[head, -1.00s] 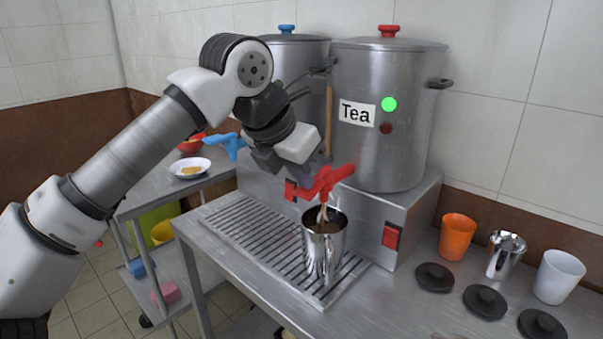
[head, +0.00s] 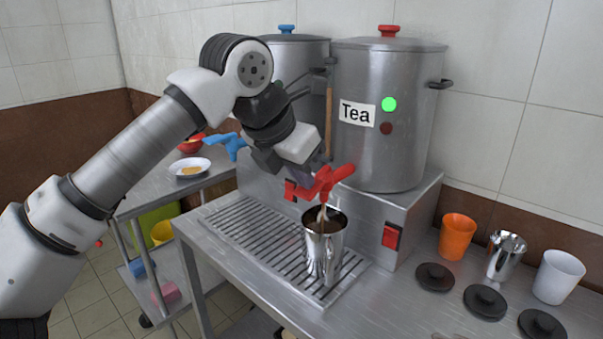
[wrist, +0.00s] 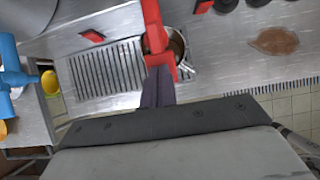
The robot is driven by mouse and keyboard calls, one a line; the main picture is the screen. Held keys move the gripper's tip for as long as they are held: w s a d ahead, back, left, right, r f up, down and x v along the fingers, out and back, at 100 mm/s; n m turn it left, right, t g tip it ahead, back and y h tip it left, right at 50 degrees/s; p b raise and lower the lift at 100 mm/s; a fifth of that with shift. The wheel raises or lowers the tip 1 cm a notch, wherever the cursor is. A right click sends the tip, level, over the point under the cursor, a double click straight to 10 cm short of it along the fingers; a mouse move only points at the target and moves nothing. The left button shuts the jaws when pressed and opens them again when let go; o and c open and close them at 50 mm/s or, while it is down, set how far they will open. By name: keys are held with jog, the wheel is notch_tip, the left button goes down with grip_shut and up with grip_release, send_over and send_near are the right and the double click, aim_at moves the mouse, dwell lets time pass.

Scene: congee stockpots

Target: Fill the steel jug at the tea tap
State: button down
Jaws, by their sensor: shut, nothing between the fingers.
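The steel jug (head: 324,257) stands upright on the drip tray under the red tea tap (head: 322,184). A thin brown stream (head: 322,214) runs from the spout into the jug, and brown liquid shows inside its rim. In the wrist view the tap (wrist: 156,42) covers part of the jug (wrist: 180,46). My gripper (head: 304,176) is at the tap's lever, fingers shut and empty; its dark fingertips (wrist: 158,84) seem to be against the red handle. The exact contact is hidden. The tea pot (head: 385,120) is labelled "Tea" and has a green light lit.
The slotted drip tray (head: 245,232) lies on the steel counter. An orange cup (head: 457,237), a steel cup (head: 505,256), a white cup (head: 558,277) and black lids (head: 484,301) stand at the right. A brown puddle (wrist: 275,41) shows on the counter. A blue tap (head: 228,145) is left.

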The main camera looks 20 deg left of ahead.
jog(key=shift+r+p, duration=0.55)
jog(key=shift+r, duration=0.3)
jog(key=shift+r+p, duration=0.4)
jog(key=shift+r, duration=0.1)
notch_tip(320, 180, up, 13)
jog(key=s+p, duration=0.2)
jog(key=p, duration=0.7)
jog(key=shift+a, duration=0.3)
jog(key=shift+f, duration=0.1)
